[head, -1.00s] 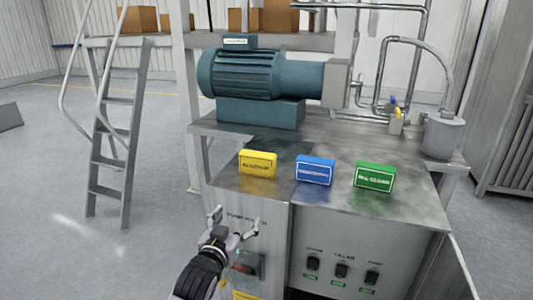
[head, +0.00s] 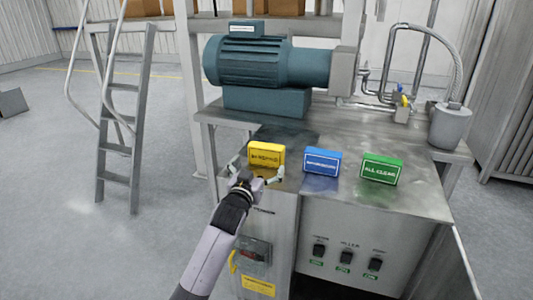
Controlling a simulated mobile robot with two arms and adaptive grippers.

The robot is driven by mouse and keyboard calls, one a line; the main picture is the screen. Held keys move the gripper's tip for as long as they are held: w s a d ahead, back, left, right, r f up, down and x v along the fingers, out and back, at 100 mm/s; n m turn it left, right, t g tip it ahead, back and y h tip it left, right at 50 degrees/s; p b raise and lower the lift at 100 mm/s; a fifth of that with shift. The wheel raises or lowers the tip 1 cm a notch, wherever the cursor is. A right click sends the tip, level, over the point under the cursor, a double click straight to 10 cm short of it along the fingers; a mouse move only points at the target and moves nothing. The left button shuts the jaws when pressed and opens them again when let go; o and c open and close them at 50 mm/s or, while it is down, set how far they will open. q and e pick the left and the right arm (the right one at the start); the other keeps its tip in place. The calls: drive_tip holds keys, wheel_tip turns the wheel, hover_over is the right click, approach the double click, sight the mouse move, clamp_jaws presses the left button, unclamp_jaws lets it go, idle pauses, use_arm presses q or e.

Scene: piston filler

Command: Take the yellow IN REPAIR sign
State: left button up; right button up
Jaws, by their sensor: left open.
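The yellow IN REPAIR sign (head: 266,154) is a small block standing upright on the metal top of the machine, leftmost of three signs. My left gripper (head: 257,168) is open just in front of it, with one finger by the sign's left side and the other near its lower right. I cannot tell whether the fingers touch the sign. My right gripper is not in view.
A blue sign (head: 322,163) and a green ALL CLEAR sign (head: 382,169) stand to the right. A teal motor (head: 267,64) is behind. Switches (head: 345,257) line the front panel. A ladder (head: 123,120) stands at left.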

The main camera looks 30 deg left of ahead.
sight(265, 156)
use_arm(q)
drive_tip(key=shift+w+a+r+p, duration=0.15)
drive_tip(key=shift+w+p, duration=0.15)
drive_tip(key=shift+w, duration=0.15)
drive_tip(key=p+x, duration=0.1)
drive_tip(key=x, duration=0.3)
drive_tip(key=shift+r+p, duration=0.1)
drive_tip(key=shift+p, duration=0.2)
drive_tip(key=shift+w, duration=0.25)
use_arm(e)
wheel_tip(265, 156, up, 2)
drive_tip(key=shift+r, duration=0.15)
use_arm(q)
drive_tip(key=c, duration=0.9)
